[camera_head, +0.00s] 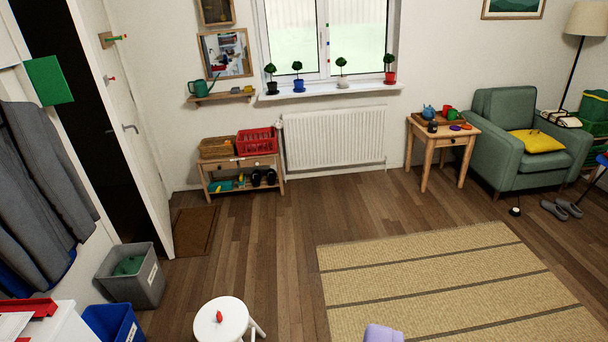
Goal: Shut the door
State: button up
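The white door (148,150) stands open at the left, its panel swung into the room. A dark doorway (70,80) shows between the door and the wall with the coats. A grey lever handle (130,128) sits on the face of the door turned to the room. Two small hooks with coloured tips show higher on the door. My gripper cannot be made out in this view. A pale purple shape (383,333) is cut off by the bottom edge, and I cannot tell what it is.
A brown mat (194,231) lies beside the door's lower edge. A grey bin (131,276) and blue bin (113,323) stand near the doorway. A white stool (222,321) stands in front. A low shelf (242,174) is beyond the mat. Wooden floor between is clear.

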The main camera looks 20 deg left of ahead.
aim_at(89, 19)
jog(key=i, duration=2.2)
jog(key=i+j+u, duration=0.1)
jog(key=i+u, duration=0.15)
jog(key=i, duration=0.25)
jog(key=i+u, duration=0.25)
jog(key=i, duration=0.25)
jog(key=i+u, duration=0.2)
jog(key=i, duration=0.3)
jog(key=i+l+u, duration=0.25)
jog(key=i, duration=0.25)
jog(key=i+l+u, duration=0.25)
jog(key=i, duration=0.25)
jog(key=i+j+u, duration=0.15)
jog(key=i+u, duration=0.9)
jog(key=u, duration=0.15)
jog(key=i+l+u, duration=0.35)
jog(key=j, duration=0.1)
